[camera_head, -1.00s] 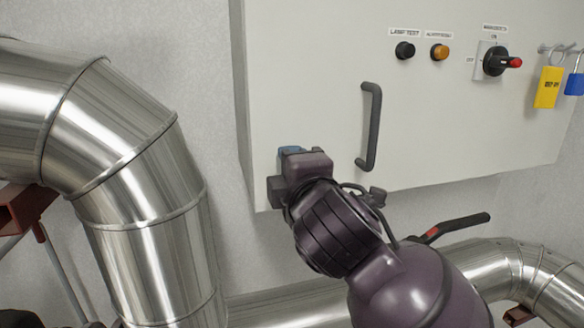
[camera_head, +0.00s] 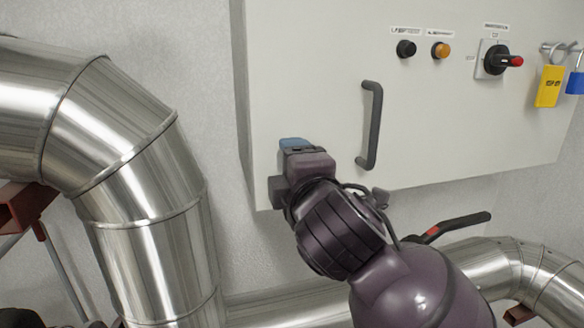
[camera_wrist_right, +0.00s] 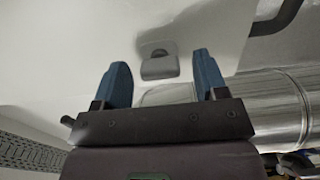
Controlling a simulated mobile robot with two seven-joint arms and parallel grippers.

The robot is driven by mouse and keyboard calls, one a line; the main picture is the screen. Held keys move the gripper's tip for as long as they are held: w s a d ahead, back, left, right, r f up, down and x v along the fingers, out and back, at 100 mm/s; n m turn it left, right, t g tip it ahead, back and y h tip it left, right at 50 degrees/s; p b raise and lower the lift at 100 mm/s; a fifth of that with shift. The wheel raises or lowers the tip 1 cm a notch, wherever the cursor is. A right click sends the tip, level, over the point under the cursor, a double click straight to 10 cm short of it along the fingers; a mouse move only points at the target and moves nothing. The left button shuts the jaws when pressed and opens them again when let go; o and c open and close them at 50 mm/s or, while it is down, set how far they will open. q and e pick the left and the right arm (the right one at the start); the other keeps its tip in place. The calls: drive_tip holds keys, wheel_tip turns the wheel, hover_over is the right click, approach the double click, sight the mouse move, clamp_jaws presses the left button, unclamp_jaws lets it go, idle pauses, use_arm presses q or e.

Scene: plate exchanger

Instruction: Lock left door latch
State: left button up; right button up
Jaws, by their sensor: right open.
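The cabinet door (camera_head: 310,90) is a large pale panel in the head view. A small grey latch (camera_wrist_right: 158,62) with a dark slot or recess shows on the panel in the right wrist view, beyond and between my fingertips. My right gripper (camera_wrist_right: 161,80) is open and empty, with its two blue fingers spread apart short of the latch. In the head view my right gripper (camera_head: 293,143) is at the lower left of the door, and the latch is hidden behind it. My left gripper is not in view.
A dark door handle (camera_head: 372,125) stands just right of my gripper. Buttons, a rotary switch (camera_head: 497,60) and padlocks (camera_head: 549,86) are at the upper right. A large metal pipe (camera_head: 130,170) fills the left. A lever with a dark grip (camera_head: 455,226) is at the lower right.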

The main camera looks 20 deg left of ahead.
drive_tip(key=b+v, duration=0.1)
drive_tip(key=v, duration=0.9)
drive_tip(key=shift+s+d, duration=0.1)
drive_tip(key=shift+d, duration=0.05)
